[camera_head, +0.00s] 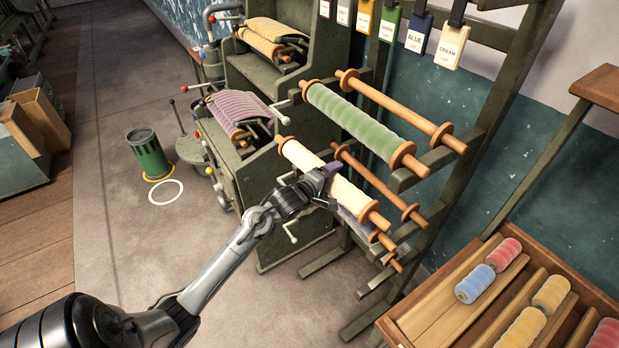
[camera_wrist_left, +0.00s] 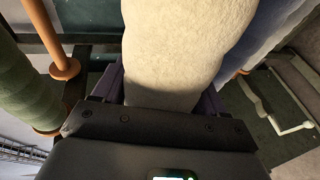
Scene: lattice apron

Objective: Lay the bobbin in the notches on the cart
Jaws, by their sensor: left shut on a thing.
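The cream bobbin (camera_head: 303,158), a long fuzzy roll with wooden end discs, slants across the middle of the head view. My left gripper (camera_head: 329,181) is shut around its middle. In the left wrist view the cream roll (camera_wrist_left: 185,50) fills the space between the jaws (camera_wrist_left: 165,105). I cannot tell whether its ends touch the rack. The dark green frame rack (camera_head: 437,160) stands just right of it, its side arms carrying other bobbins. I see no separate thing that is clearly the cart, and its notches cannot be made out. My right gripper is not in view.
A green bobbin (camera_head: 350,118) and bare wooden rods (camera_head: 400,110) lie on the rack close above and beside. A bluish roll (camera_head: 352,222) is partly hidden below. Green machines (camera_head: 280,165) stand behind left. A wooden tray (camera_head: 410,292) of small spools is lower right. The left floor is mostly free.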

